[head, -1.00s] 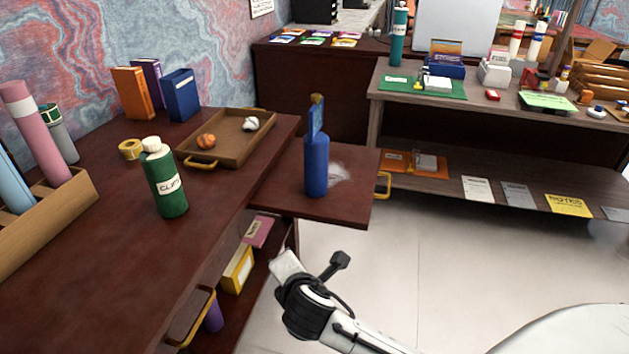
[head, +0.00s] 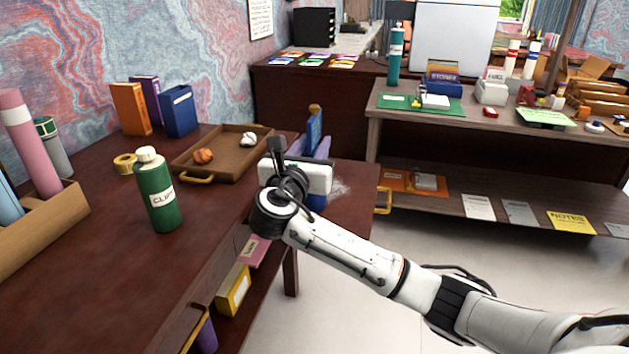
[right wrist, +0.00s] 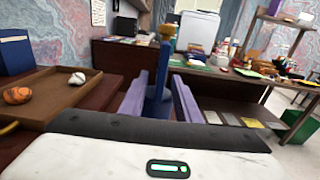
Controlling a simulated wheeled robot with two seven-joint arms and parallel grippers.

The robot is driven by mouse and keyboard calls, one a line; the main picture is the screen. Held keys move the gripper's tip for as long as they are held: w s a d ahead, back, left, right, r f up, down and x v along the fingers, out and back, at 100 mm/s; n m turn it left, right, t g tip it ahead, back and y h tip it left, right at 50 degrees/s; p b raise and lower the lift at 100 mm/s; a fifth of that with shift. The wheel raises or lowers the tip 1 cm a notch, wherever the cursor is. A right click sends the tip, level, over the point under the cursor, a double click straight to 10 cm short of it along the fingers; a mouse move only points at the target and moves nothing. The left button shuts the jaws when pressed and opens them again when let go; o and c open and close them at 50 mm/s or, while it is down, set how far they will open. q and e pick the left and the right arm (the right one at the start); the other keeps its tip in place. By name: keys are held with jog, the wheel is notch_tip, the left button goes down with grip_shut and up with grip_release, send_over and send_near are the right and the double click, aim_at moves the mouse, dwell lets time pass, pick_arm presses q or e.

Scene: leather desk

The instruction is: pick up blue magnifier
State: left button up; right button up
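The tall blue thing, which I take for the blue magnifier (head: 314,130), stands upright on the small dark side shelf. It has a thick blue lower body, a narrow blue upper part and a gold-brown top. My right gripper (head: 311,146) is in front of it and hides most of its lower body in the head view. In the right wrist view, the blue magnifier (right wrist: 162,66) stands between the two spread purple-grey fingers of the right gripper (right wrist: 160,100). The gripper is open, and gaps seem to show beside the blue body. My left gripper is not in view.
A green bottle (head: 158,190) stands on the desk (head: 110,270) at left. A wooden tray (head: 190,166) with two small balls lies behind it, close to the gripper. Blue, purple and orange binders stand by the wall. Open floor lies to the right.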

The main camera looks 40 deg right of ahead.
aim_at(318, 133)
jog(key=x, duration=0.4)
jog(key=shift+w+d+r+b, duration=0.15)
jog(key=shift+w+r+b, duration=0.1)
jog(key=shift+w+b, duration=0.05)
grip_shut()
dwell(1.1)
